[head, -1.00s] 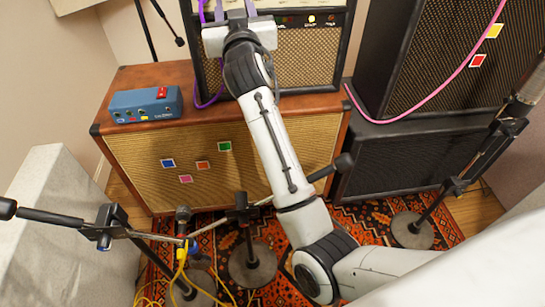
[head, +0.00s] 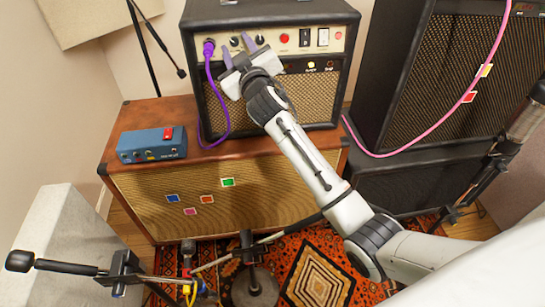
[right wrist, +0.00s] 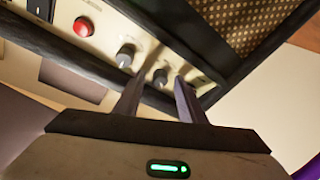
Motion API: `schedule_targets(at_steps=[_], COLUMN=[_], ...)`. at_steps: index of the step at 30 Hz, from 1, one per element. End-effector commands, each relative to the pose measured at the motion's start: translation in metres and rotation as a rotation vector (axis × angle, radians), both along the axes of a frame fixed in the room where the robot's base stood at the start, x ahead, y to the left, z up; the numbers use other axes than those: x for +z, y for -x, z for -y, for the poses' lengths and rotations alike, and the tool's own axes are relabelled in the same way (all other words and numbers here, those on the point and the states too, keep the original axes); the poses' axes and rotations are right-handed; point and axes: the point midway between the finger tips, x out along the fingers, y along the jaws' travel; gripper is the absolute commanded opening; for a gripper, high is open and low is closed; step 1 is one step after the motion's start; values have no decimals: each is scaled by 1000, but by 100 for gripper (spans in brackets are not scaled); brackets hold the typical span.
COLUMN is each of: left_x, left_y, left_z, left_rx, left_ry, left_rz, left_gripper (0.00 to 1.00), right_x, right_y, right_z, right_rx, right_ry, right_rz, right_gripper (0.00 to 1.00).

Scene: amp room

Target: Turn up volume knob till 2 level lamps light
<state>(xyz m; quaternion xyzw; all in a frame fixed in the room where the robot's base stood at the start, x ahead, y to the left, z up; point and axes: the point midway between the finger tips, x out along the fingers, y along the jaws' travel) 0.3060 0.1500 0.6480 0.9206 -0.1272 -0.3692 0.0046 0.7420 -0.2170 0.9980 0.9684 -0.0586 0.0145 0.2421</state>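The guitar amp (head: 270,97) stands on a wooden cabinet. Its cream panel has two small dark knobs, a left one (head: 235,41) and a right one (head: 260,39); I cannot read which is volume. Below the panel, one lamp (head: 311,65) glows yellow-white and the lamp to its right (head: 329,66) looks unlit. My right gripper (head: 236,49) is at the left knob with its fingers apart. In the right wrist view, that knob (right wrist: 160,77) shows between the open fingertips (right wrist: 157,78); contact cannot be told. My left gripper is out of view.
A purple cable (head: 215,95) plugs in just left of the knobs. A blue pedal box (head: 152,146) rests on the cabinet (head: 125,185). Microphone stands fill the foreground.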

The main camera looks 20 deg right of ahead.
Motion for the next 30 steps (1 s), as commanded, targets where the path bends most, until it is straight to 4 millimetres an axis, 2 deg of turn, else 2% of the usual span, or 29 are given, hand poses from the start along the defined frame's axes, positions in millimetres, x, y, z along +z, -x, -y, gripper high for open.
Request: schedule_targets(at_steps=[1, 10, 12, 26, 30], left_x=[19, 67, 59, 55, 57], left_y=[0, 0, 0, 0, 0], left_z=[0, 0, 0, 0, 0], left_rx=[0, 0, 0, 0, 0], left_ry=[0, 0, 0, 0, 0], left_rz=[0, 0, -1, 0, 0], left_gripper=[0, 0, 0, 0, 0], right_x=[8, 9, 0, 0, -25], right_y=[0, 0, 13, 103, 114], right_z=[2, 3, 1, -3, -6], right_rx=[7, 57, 60, 59, 77], right_ry=[45, 268, 269, 264, 233], right_rz=[-14, -79, -78, -77, -124], right_gripper=[37, 37, 37, 37, 37])
